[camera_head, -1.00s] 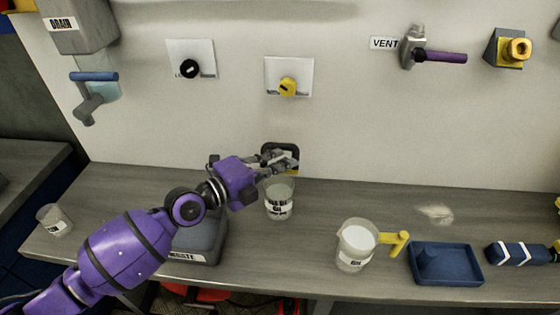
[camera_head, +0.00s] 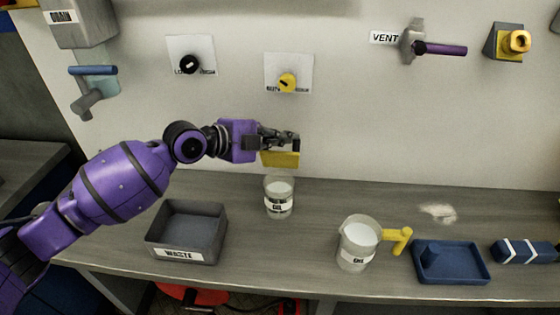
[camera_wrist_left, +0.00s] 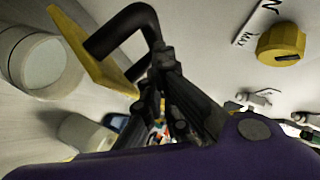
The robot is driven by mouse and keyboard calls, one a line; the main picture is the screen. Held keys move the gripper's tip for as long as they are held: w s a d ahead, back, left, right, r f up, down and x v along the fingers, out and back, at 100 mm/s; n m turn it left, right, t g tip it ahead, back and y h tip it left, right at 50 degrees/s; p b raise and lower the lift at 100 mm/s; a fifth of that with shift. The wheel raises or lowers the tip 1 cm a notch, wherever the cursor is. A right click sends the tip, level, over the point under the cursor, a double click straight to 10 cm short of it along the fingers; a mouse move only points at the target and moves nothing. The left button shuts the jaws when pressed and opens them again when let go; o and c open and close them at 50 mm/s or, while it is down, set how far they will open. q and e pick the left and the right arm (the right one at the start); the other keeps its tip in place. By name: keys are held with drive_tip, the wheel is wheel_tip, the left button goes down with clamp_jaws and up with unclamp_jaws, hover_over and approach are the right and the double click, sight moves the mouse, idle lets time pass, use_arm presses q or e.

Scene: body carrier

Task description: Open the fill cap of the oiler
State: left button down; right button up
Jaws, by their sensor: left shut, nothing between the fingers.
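My left gripper (camera_head: 283,140) comes in from the left and is shut with nothing in it, in front of the wall above the bench. A flat yellow plate (camera_head: 281,159) and a dark bent bar are right at its fingertips. In the left wrist view the yellow plate (camera_wrist_left: 92,50) is tilted and the black bar (camera_wrist_left: 122,27) curves over beside the fingers (camera_wrist_left: 163,62). I cannot tell whether they touch, or whether this plate is the oiler's fill cap. No part is clearly marked as the oiler. My right gripper is out of view.
A labelled clear cup (camera_head: 279,197) stands just below the gripper. A grey WASTE bin (camera_head: 187,232), a jug (camera_head: 358,242) with a yellow handle and a blue tray (camera_head: 449,262) are on the bench. Wall knobs (camera_head: 287,82) are above.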

use_arm(q)
drive_tip(key=shift+w+f+n+g+b, duration=0.2)
drive_tip(key=shift+w+n+g+b, duration=0.15)
drive_tip(key=shift+w, duration=0.3)
drive_tip(key=shift+w+r+b, duration=0.25)
drive_tip(key=shift+w+b, duration=0.3)
drive_tip(key=shift+w, duration=0.05)
drive_tip(key=shift+r, duration=0.1)
